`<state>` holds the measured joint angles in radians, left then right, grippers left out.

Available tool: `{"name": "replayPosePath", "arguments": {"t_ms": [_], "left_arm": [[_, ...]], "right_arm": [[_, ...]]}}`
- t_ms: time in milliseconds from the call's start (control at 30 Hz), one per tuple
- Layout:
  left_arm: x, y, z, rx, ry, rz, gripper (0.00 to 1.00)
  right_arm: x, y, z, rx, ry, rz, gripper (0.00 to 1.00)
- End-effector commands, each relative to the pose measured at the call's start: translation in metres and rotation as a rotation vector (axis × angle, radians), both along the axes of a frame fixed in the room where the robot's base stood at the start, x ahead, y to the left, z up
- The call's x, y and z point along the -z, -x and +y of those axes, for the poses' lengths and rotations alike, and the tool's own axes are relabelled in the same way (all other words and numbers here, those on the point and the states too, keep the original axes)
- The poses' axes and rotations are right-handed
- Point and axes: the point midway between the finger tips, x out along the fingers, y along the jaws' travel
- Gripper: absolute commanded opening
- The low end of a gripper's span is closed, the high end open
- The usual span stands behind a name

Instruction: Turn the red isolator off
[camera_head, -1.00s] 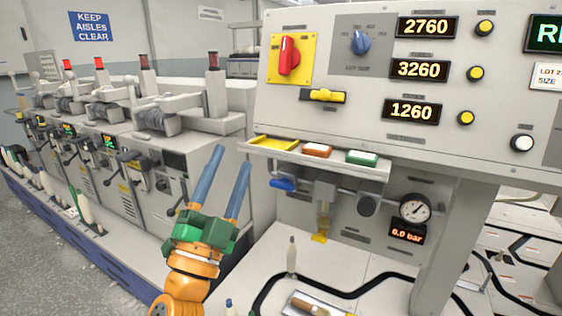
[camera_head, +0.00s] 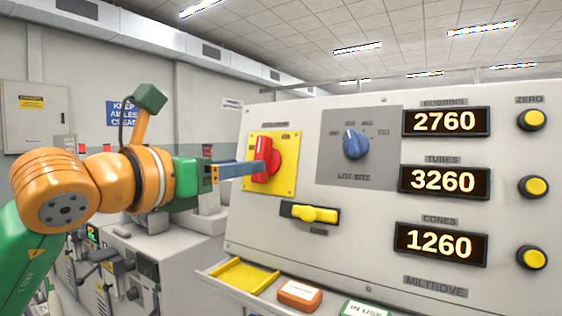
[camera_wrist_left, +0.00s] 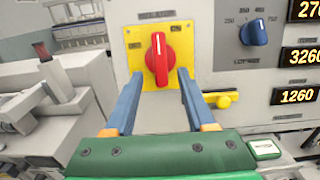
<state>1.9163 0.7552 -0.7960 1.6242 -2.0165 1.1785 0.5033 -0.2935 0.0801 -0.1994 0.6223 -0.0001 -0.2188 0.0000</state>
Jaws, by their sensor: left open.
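The red isolator (camera_head: 266,157) is a rotary handle on a yellow plate (camera_head: 286,176), at the left of the grey panel. In the left wrist view the red isolator (camera_wrist_left: 157,60) stands nearly upright, with a white mark at its top end. My left gripper (camera_head: 258,168) comes in from the left, its blue fingers pointing at the handle. In the left wrist view the open left gripper (camera_wrist_left: 160,82) has one finger on each side of the handle's lower part, with visible gaps. Whether the tips touch the plate is unclear. My right gripper is not in view.
A yellow lever switch (camera_head: 314,214) sits just below the isolator plate. A blue lot-size knob (camera_head: 355,144) is to its right, then number displays (camera_head: 444,122) and yellow buttons (camera_head: 532,119). A shelf with a yellow tray (camera_head: 243,275) juts out below.

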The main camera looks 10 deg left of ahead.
Motion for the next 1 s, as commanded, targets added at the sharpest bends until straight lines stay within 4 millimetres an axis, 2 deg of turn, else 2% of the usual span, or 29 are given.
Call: {"name": "replayPosePath", "arguments": {"t_ms": [300,433,633,833,1000], "left_arm": [[-0.004,-0.053,-0.023,0.002,0.000,0.003,0.55],[-0.001,-0.062,-0.026,0.002,-0.001,0.000,0.55],[0.001,-0.062,-0.026,0.003,-0.001,0.000,0.55],[0.001,-0.062,-0.026,0.003,-0.001,0.000,0.01],[0.001,-0.062,-0.026,0.003,0.000,0.000,0.00]], "right_arm": [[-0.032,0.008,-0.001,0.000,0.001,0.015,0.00],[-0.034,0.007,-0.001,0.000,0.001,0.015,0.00],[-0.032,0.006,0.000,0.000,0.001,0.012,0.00],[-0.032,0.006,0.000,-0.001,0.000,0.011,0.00],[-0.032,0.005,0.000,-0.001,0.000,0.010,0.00]]}}
